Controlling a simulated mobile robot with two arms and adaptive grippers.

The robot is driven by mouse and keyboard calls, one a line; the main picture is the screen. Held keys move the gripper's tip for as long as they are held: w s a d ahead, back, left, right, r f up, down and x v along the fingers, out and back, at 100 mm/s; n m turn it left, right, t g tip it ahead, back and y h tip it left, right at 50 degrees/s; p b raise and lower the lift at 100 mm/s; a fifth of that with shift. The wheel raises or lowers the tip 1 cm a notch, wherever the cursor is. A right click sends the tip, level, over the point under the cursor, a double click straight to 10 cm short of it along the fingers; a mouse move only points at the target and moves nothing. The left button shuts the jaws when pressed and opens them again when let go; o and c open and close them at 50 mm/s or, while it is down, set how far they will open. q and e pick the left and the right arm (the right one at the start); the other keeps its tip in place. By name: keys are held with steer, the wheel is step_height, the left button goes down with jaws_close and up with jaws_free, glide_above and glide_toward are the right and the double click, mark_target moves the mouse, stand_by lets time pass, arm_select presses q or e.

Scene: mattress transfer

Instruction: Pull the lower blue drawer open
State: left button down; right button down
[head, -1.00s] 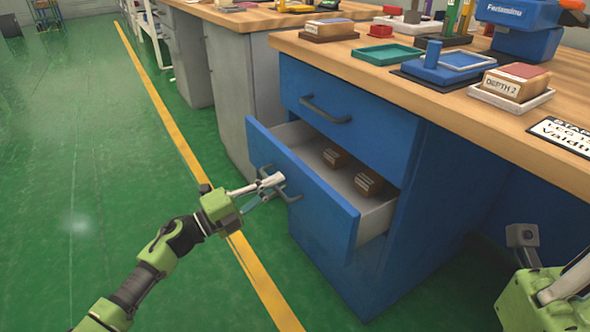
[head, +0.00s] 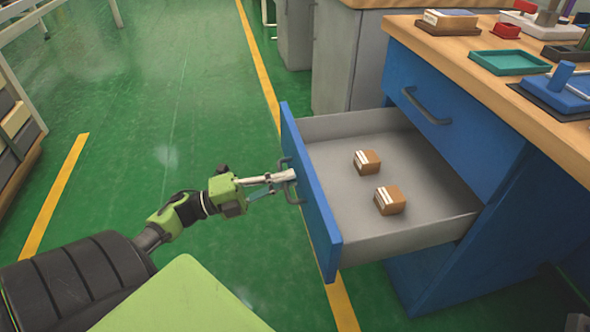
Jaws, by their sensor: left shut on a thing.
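The lower blue drawer (head: 312,205) stands far out from the blue cabinet (head: 480,225), its grey inside in plain view. Two small brown boxes with white labels lie in it: one farther back (head: 368,162) and one nearer (head: 390,200). My left gripper (head: 283,177) is at the drawer's front face, shut on the drawer handle (head: 290,185). My arm reaches it from the left. The upper drawer (head: 440,110) is closed. My right gripper cannot be made out in the head view.
The wooden worktop (head: 450,50) above carries a green tray (head: 509,62), a blue fixture (head: 565,85) and a box on a brown tray (head: 448,20). A shelf (head: 15,135) stands at the far left. Green floor between is clear.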

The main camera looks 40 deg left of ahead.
arm_select(q)
steer(key=shift+s, duration=0.1)
steer(key=c, duration=2.5)
jaws_free()
steer(key=shift+a, duration=0.1)
steer(key=v, duration=1.2)
